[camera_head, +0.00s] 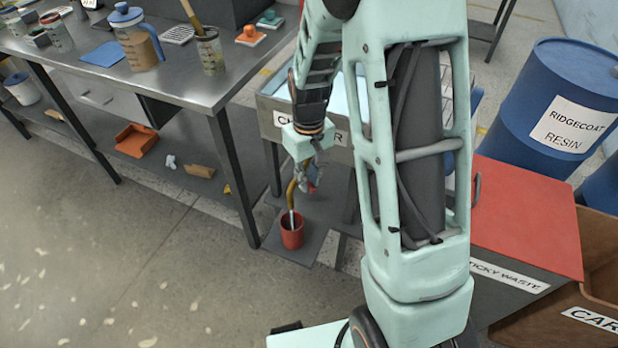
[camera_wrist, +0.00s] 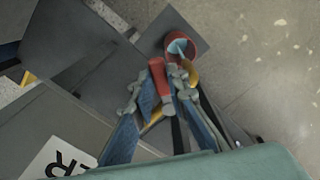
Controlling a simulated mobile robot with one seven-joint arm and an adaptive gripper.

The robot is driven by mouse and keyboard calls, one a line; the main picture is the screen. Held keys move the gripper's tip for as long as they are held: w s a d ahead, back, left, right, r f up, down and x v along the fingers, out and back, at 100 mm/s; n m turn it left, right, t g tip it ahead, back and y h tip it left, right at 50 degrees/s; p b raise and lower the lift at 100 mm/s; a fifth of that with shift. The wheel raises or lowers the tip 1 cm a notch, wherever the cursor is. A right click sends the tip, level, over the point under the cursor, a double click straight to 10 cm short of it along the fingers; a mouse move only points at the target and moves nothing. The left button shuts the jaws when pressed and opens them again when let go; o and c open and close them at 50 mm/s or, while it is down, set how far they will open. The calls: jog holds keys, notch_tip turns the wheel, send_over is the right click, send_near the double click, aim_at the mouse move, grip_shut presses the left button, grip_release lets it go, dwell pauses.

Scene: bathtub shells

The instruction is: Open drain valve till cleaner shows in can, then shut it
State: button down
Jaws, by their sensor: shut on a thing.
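The red can (camera_head: 292,238) stands on a grey plate on the floor, below the curved yellow drain spout (camera_head: 291,193). A pale streak (camera_head: 291,220) runs from the spout's end into the can. In the wrist view the can (camera_wrist: 167,40) has pale blue inside its mouth; I cannot tell how much is stream and how much is pooled cleaner. My gripper (camera_wrist: 160,82) is shut on the red valve handle (camera_wrist: 157,74), beside the spout. In the head view my gripper (camera_head: 309,175) partly hides the valve. The grey cleaner tank (camera_head: 272,122) is partly behind my arm.
A metal workbench (camera_head: 200,85) with jugs and tools stands at the left. A red-topped sticky waste bin (camera_head: 525,220), a brown carton (camera_head: 600,260) and a blue resin drum (camera_head: 555,90) stand at the right.

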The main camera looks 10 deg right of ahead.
aim_at(309, 184)
jog(key=c, duration=1.9)
grip_release()
jog(key=shift+r, duration=0.1)
notch_tip(309, 184, up, 12)
jog(key=shift+f, duration=0.1)
